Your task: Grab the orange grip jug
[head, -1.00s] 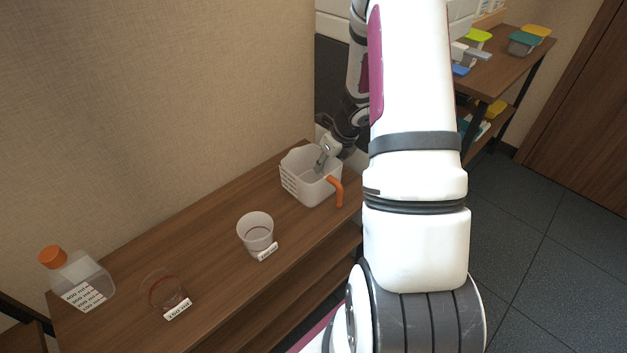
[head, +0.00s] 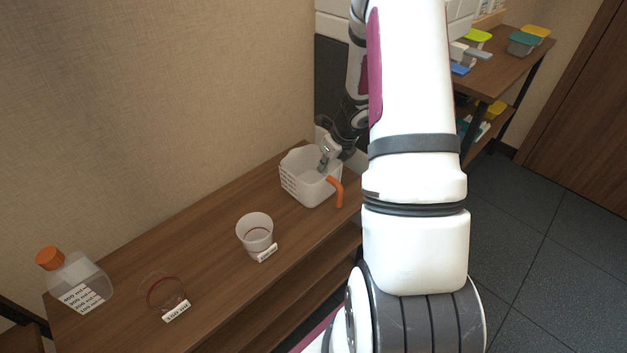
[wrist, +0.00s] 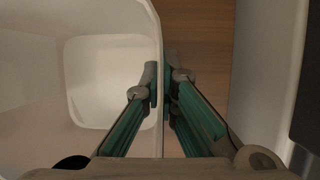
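The orange grip jug (head: 300,183) is a white, square-sided jug with an orange handle (head: 336,190). It stands upright at the far end of the wooden shelf. My gripper (head: 324,163) reaches down over its rim from behind. In the wrist view the jug (wrist: 105,80) fills the left side, and I look down into its empty inside. My gripper (wrist: 162,80) has one finger inside the jug and one outside, closed on the wall between them. The orange handle is out of sight in the wrist view.
A wall runs behind. A second shelf with coloured lidded boxes (head: 522,43) is at the back right.

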